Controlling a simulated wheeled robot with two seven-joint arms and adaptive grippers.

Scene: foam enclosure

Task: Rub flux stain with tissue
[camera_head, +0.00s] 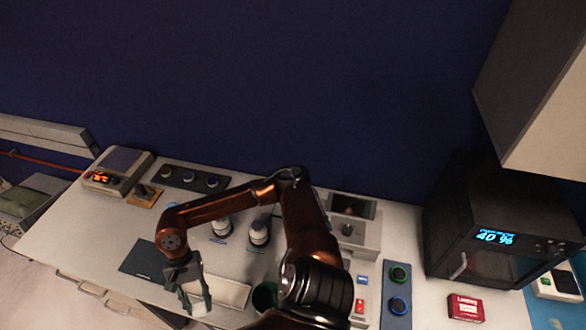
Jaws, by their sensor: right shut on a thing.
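My right gripper (195,303) is at the front left of the bench, pointing down, shut on a pale, whitish thing that looks like the tissue (191,286). A pale, flat tray or board (232,292) lies just right of the gripper. I cannot tell whether the tissue touches the surface below. No flux stain can be made out; it may be hidden under the gripper or too small to see. My left gripper is not in view.
A dark mat (148,259) lies left of the gripper. White bottles (258,234) stand behind, and a dark green cup (265,297) is close by my arm. A lit station (118,170) is at far left, a black cabinet (500,232) and red box (465,307) at right.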

